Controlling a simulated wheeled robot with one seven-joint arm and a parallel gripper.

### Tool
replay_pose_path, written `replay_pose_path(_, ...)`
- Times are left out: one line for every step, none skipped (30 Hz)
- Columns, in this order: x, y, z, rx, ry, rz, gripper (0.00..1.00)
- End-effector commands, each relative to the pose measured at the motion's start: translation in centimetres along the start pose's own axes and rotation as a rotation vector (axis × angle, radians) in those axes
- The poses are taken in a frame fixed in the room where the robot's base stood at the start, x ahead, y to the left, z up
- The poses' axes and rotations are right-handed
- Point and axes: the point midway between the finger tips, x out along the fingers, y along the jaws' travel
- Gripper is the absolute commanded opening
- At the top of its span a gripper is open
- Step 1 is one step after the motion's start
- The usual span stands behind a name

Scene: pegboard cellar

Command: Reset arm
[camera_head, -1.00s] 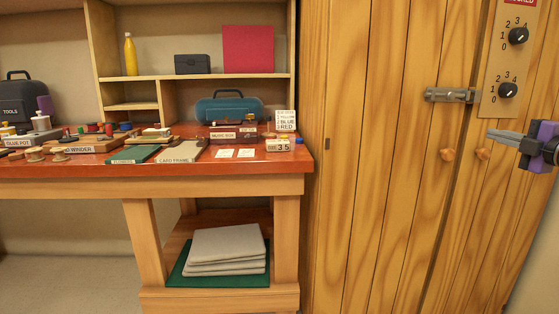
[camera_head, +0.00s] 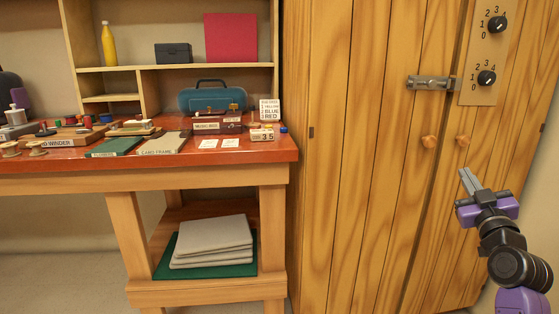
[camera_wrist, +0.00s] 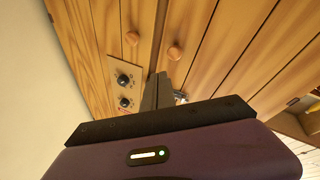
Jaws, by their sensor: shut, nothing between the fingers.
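My gripper (camera_head: 467,182) is at the right of the head view, in front of the wooden cabinet's right door (camera_head: 500,150). Its grey fingers point up and to the left, below the round wooden knobs. The fingers are shut with nothing between them. In the wrist view, the shut fingers (camera_wrist: 157,92) show dark beyond the purple gripper body, with the cabinet behind. My arm bends down from the gripper to the lower right corner of the head view.
A dial panel (camera_head: 480,60) and a metal latch (camera_head: 432,83) are on the cabinet, above my gripper. A red-topped workbench (camera_head: 200,165) with several small items stands left. Folded grey cloths (camera_head: 212,240) lie on its lower shelf. The floor (camera_head: 75,270) at lower left is clear.

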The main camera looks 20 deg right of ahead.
Motion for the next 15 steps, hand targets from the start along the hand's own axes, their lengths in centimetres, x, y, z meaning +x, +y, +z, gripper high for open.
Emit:
replay_pose_path(-1.9,-2.1,1.0,0.046,-0.007,-0.002,0.00)
replay_pose_path(-3.0,-3.0,1.3,0.072,-0.008,0.000,0.00)
replay_pose_path(-4.4,-4.3,1.8,0.105,-0.012,0.002,0.00)
replay_pose_path(-5.5,-5.2,2.1,0.130,-0.012,0.002,0.00)
replay_pose_path(-6.6,-6.1,2.4,0.153,-0.015,0.002,0.00)
replay_pose_path(-8.1,-7.3,2.7,0.184,-0.016,0.000,0.00)
replay_pose_path(-9.2,-8.1,2.9,0.205,-0.017,-0.001,0.00)
replay_pose_path(-10.3,-9.0,3.0,0.226,-0.020,-0.004,0.00)
replay_pose_path(-11.9,-10.0,3.2,0.253,-0.023,-0.008,0.00)
replay_pose_path(-13.1,-10.8,3.4,0.272,-0.025,-0.012,0.00)
replay_pose_path(-14.3,-11.5,3.4,0.289,-0.028,-0.016,0.00)
replay_pose_path(-15.9,-12.5,3.5,0.313,-0.030,-0.023,0.00)
replay_pose_path(-17.1,-13.2,3.5,0.330,-0.034,-0.029,0.00)
replay_pose_path(-18.3,-13.9,3.5,0.347,-0.036,-0.035,0.00)
replay_pose_path(-20.0,-14.7,3.5,0.367,-0.041,-0.045,0.00)
